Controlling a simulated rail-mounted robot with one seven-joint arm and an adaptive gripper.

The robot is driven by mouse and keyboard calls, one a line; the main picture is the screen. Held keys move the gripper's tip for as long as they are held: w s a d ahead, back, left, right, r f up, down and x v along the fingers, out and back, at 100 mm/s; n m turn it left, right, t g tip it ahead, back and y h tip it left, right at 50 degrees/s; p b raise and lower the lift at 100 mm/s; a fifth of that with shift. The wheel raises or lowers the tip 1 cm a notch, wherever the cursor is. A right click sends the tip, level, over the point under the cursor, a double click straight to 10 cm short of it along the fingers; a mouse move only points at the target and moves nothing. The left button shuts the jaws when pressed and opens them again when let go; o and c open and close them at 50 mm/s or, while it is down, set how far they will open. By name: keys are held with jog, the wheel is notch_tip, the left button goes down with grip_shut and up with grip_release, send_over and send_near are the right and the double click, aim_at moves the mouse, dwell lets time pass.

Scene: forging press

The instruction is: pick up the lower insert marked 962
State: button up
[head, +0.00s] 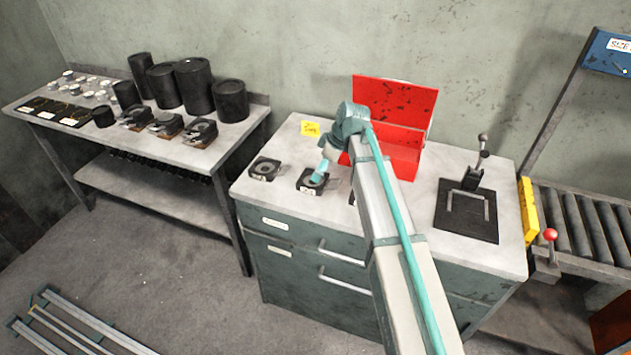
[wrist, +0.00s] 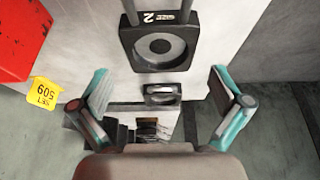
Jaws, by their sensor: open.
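Two square black inserts with round grey centres lie on the cabinet top, a left one (head: 264,169) and a right one (head: 312,181). Both have small pale labels, too small to read in the head view. My gripper (head: 320,170) is at the right insert and partly covers it. In the wrist view, a large block with a grey ring (wrist: 158,47) is near the top, with two grey bars and a label showing a large 2; 962 cannot be read. A smaller dark block (wrist: 162,95) shows between my open, empty fingers (wrist: 160,92), farther off.
A black plate with a lever (head: 467,210) is at the right, before a roller conveyor (head: 590,225). A side table (head: 185,150) at the left holds black cylinders and several tools.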

aim_at(321, 182)
jog(key=shift+p+x, duration=1.1)
jog(key=shift+x, duration=1.6)
jog(key=c, duration=1.2)
jog(key=shift+c, duration=1.3)
jog(key=shift+r, duration=0.1)
